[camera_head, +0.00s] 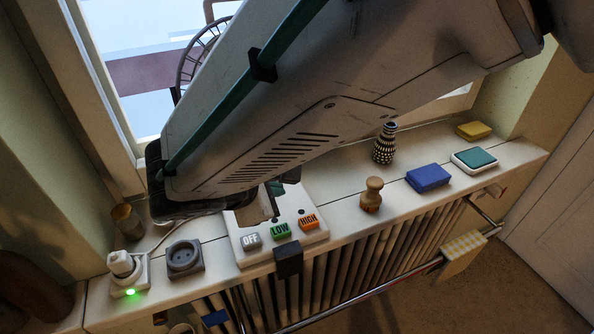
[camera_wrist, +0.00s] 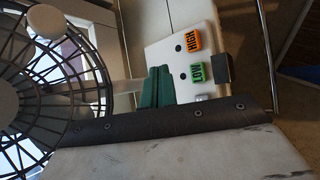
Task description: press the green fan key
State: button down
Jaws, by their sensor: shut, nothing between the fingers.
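The green LOW key (camera_head: 281,231) sits on a white panel (camera_head: 313,238) on the sill, between a grey OFF key (camera_head: 251,241) and an orange HIGH key (camera_head: 308,221). In the wrist view the green key (camera_wrist: 196,69) faces me beside the orange key (camera_wrist: 193,41); the grey key is mostly hidden behind my wrist. My gripper (camera_wrist: 160,72) shows dark green fingers, shut and empty, over the panel's back part, short of the green key. In the head view my arm hides most of the gripper; whether it touches the panel is unclear.
A caged fan (camera_wrist: 45,75) stands close by in the wrist view. A rail (camera_head: 345,300) runs in front.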

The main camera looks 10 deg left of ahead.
aim_at(277, 233)
dwell(0.3)
jog(key=shift+f, duration=4.45)
jog(key=shift+f, duration=0.1)
jog(key=shift+f, duration=0.3)
